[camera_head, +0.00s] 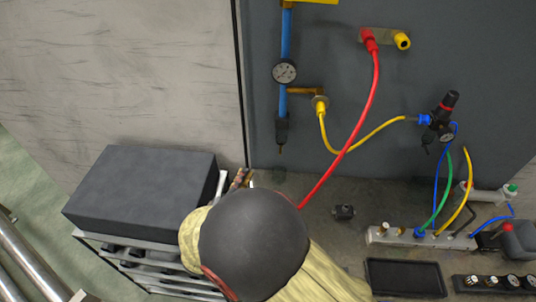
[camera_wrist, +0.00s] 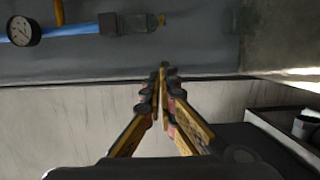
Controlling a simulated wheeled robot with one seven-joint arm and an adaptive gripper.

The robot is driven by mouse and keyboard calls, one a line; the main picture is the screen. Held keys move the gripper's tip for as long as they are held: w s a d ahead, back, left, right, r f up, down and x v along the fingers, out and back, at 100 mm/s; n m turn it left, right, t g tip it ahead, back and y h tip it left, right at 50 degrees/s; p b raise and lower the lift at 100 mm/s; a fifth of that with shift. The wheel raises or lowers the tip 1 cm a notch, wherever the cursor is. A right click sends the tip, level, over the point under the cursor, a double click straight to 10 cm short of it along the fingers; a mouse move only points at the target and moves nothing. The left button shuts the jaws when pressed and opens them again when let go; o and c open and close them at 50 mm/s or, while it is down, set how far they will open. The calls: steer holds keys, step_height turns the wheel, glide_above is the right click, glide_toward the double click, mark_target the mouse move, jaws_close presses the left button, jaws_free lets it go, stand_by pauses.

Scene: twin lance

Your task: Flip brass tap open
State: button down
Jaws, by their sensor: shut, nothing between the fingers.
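A brass tap lever or branch (camera_head: 303,91) sticks out to the right of the blue pipe (camera_head: 286,38), just below a round gauge (camera_head: 285,72). A brass piece (camera_wrist: 58,12) also shows beside the gauge (camera_wrist: 20,31) at the top left of the wrist view. The pipe ends in a dark grey fitting (camera_head: 282,128); this fitting (camera_wrist: 128,22) has a small brass tip in the wrist view. My gripper (camera_wrist: 162,70) is shut and empty, apart from the pipe and the brass piece. In the head view my gripper (camera_head: 243,178) is mostly hidden behind my arm, below the fitting.
A dark box (camera_head: 140,188) stands on a rack at the left. A red hose (camera_head: 363,120) and a yellow hose (camera_head: 370,138) cross the panel at the right. A manifold (camera_head: 400,237) and a black tray (camera_head: 405,279) lie on the bench.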

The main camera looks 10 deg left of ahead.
steer(key=w+d, duration=0.6)
steer(key=w, duration=0.4)
steer(key=shift+b, duration=0.4)
steer(key=shift+f, duration=0.1)
